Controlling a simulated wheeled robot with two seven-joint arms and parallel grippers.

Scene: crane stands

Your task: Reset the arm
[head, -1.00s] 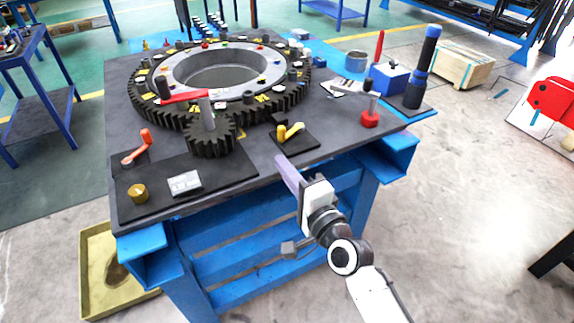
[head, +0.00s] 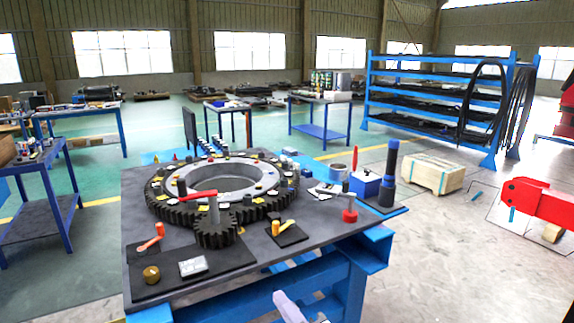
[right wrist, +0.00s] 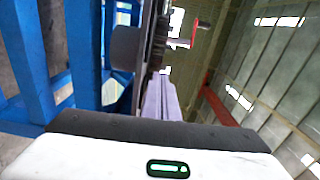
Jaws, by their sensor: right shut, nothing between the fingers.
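My right gripper (head: 288,307) shows at the bottom edge of the head view, in front of the workbench and below its top; only its pale purple fingers and a bit of the white body are in the picture. The fingers (right wrist: 160,98) also show in the right wrist view, together and with nothing between them. The right arm behind it is outside the head view. My left gripper is not in view. The workbench (head: 310,240) has a dark top on a blue frame. The large gear ring (head: 160,205) lies on it, with a small pinion (head: 216,236) meshed at its front.
On the bench are an orange-handled crank (head: 150,243), a yellow-handled part (head: 283,228), a red-based part (head: 350,215) and a black-and-blue cylinder (head: 388,170). A wooden crate (head: 435,174) stands on the floor to the right. A blue rack (head: 440,95) stands behind.

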